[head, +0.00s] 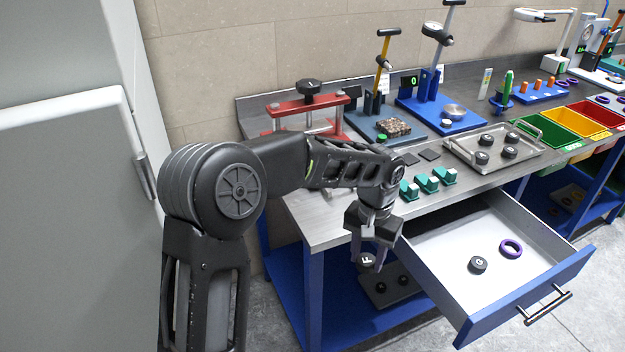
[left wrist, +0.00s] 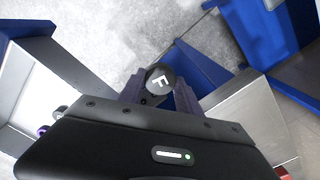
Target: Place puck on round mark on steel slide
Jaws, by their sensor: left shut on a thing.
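A black puck marked with a white F (head: 366,260) is between the fingertips of my left gripper (head: 369,256). The gripper is shut on it and points down in front of the table's front edge, left of the open drawer. In the left wrist view the puck (left wrist: 160,79) sits between the two fingers, its F face toward the camera. I cannot pick out a steel slide with a round mark. A red press (head: 310,107) stands at the table's left end, its lower part partly hidden by my left arm. My right gripper is not in view.
The open drawer (head: 450,215) holds a black puck marked G (head: 478,265) and a purple ring (head: 511,249). Teal blocks (head: 428,183) stand near the table's front edge. A steel tray (head: 466,147) holds several black pucks. A lower shelf lies below.

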